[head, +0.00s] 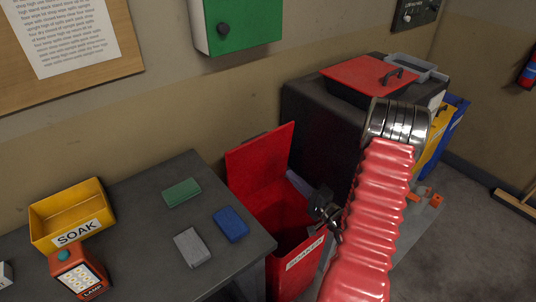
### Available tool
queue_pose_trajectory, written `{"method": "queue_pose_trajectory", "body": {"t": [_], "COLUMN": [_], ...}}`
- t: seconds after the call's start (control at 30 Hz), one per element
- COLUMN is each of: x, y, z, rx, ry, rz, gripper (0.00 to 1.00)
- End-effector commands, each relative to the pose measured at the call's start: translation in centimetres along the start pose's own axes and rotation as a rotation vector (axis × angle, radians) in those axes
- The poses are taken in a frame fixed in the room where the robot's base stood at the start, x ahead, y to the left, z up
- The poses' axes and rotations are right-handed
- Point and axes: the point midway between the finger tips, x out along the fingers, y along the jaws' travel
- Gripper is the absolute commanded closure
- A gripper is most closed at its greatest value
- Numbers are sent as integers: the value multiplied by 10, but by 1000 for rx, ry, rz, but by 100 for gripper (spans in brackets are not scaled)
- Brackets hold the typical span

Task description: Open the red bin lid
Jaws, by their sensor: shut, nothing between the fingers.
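The red bin (293,262) stands on the floor right of the dark bench, with a white label on its front. Its red lid (259,150) is raised and leans back toward the wall, so the bin's inside shows. My gripper (322,212) is small and dark, shut and empty, at the right side of the bin's opening. It appears apart from the lid; whether it touches the bin's rim I cannot tell. My red arm sleeve hides part of the area right of the bin.
The dark bench (130,240) holds a yellow SOAK tray (70,213), an orange lamp (77,272), and green, blue and grey pads. A dark cabinet (320,118) bears a red lidded tray (350,76). Yellow and blue bins stand right of it. A green wall box (240,22) hangs above.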

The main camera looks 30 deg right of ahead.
Motion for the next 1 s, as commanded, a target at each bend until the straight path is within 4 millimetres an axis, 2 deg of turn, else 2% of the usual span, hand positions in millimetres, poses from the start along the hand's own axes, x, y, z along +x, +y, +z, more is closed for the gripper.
{"method": "queue_pose_trajectory", "body": {"t": [0.37,0.57,0.77,1.0], "x": [-3,5,27,63], "y": [-2,-2,-2,-3], "z": [3,2,3,3], "rx": [10,7,8,6], "ry": [-6,-7,-7,-8], "rz": [-14,-14,-13,-13], "gripper": [100,100,100,100]}}
